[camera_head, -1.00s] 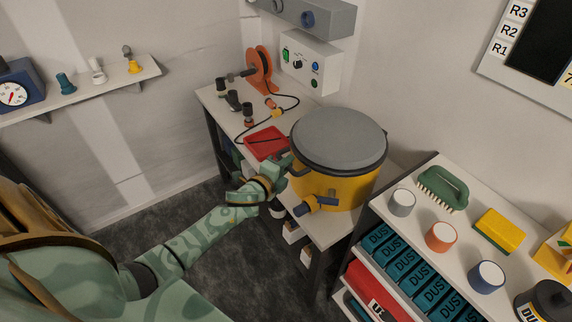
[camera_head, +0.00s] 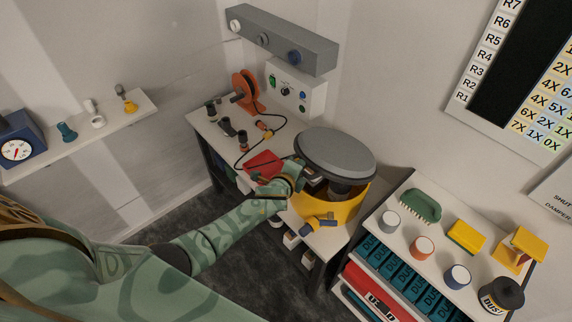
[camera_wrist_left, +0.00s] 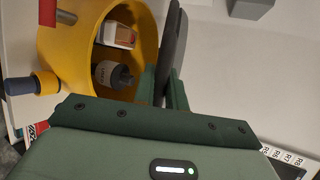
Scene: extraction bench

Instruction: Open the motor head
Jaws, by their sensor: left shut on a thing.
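The motor head is a round grey lid (camera_head: 338,152) on a yellow drum (camera_head: 345,211). It is tilted up, and a dark gap shows between it and the drum. My left gripper (camera_head: 296,172) is at the lid's left edge. In the left wrist view the gripper (camera_wrist_left: 160,92) is shut on the lid's rim, with the grey lid (camera_wrist_left: 176,45) seen edge-on between its fingers. The open yellow drum (camera_wrist_left: 62,40) shows there too, with a dark bottle (camera_wrist_left: 112,74) and a white box inside its outline. My right gripper is not in view.
A blue-ended port (camera_head: 318,222) sticks out of the drum's front. A red tray (camera_head: 262,164), an orange reel (camera_head: 246,88) and a cable lie on the bench left of it. A shelf at right holds a green brush (camera_head: 420,204), cups and a yellow sponge (camera_head: 466,236).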

